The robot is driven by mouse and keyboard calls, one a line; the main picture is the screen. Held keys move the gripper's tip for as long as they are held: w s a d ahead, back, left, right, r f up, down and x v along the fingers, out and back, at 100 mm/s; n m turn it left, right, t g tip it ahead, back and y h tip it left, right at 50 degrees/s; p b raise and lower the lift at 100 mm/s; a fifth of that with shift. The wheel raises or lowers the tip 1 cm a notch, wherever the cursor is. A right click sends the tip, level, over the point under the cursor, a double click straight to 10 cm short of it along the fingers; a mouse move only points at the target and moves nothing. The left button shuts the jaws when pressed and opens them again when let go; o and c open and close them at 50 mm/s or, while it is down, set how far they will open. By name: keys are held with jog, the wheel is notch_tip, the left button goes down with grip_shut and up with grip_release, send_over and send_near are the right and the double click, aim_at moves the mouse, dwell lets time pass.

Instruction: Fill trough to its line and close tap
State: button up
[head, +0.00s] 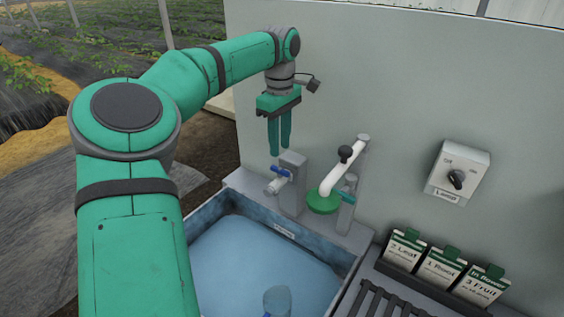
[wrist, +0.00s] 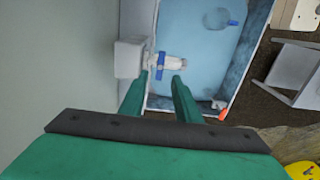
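The trough (head: 215,209) is a grey-rimmed basin with pale blue water in it; it also shows in the wrist view (wrist: 190,103). A small label (head: 284,230) is on its far inner wall; I cannot make out a fill line. The tap (head: 281,174) has a blue lever and a short pale spout on a grey post at the trough's back edge. In the wrist view the blue lever (wrist: 161,65) lies across the spout. I cannot tell whether water runs. My gripper (head: 280,152) points down above the tap, fingers apart and empty, not touching the lever; its fingertips show in the wrist view (wrist: 160,77).
A white pipe (head: 345,170) with a green disc head stands right of the tap. A clear blue cup (head: 277,300) is in the trough. A switch box (head: 459,172) is on the wall. Several labelled packets (head: 441,268) stand in a rack at right.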

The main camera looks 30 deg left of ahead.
aim_at(280, 169)
notch_tip(280, 169, down, 7)
jog(key=shift+f, duration=0.15)
dwell(0.4)
grip_shut()
